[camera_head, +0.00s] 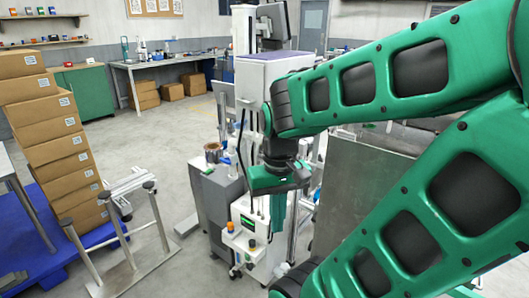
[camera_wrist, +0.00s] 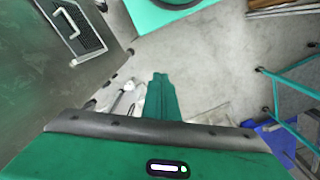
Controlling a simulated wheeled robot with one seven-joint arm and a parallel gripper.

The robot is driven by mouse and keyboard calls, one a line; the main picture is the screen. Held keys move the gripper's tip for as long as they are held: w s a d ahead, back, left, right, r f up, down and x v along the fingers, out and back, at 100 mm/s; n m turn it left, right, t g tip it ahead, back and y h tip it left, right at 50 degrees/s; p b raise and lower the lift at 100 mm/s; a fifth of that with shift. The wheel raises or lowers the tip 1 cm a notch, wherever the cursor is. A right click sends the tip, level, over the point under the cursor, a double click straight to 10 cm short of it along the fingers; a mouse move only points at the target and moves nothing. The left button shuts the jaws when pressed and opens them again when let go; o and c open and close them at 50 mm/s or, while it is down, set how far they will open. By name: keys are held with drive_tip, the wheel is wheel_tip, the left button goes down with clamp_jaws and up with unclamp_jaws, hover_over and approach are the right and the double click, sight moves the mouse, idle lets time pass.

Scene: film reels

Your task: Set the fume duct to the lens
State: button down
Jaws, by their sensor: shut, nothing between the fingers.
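My gripper (camera_head: 278,222) hangs fingers-down in the middle of the head view, in front of a white machine (camera_head: 248,230). In the wrist view its green fingers (camera_wrist: 158,76) lie together, shut, with nothing between them, above the grey floor. I cannot make out a fume duct or a lens for certain in either view. My arm hides much of the right side of the head view.
A grey cabinet (camera_head: 218,190) with a metal cylinder (camera_head: 213,147) on top stands left of my gripper. Stacked cartons (camera_head: 63,145) and a metal stand (camera_head: 132,235) are at left. A metal panel (camera_head: 352,190) stands at right. Open floor (camera_head: 165,150) lies at centre left.

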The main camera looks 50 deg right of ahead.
drive_tip(key=shift+s, duration=0.2)
drive_tip(key=w+d+f+n+g+h, duration=0.4)
drive_tip(key=w+d+n+h, duration=0.6)
drive_tip(key=w+d, duration=0.7)
drive_tip(key=w+n+t+h, duration=0.5)
drive_tip(key=w+n+h, duration=0.3)
drive_tip(key=w+n, duration=0.85)
drive_tip(key=w+d+m, duration=0.1)
drive_tip(key=w+d, duration=0.1)
drive_tip(key=d, duration=1.1)
drive_tip(key=shift+w+d+t, duration=0.15)
drive_tip(key=shift+d+t, duration=0.1)
drive_tip(key=shift+t, duration=0.15)
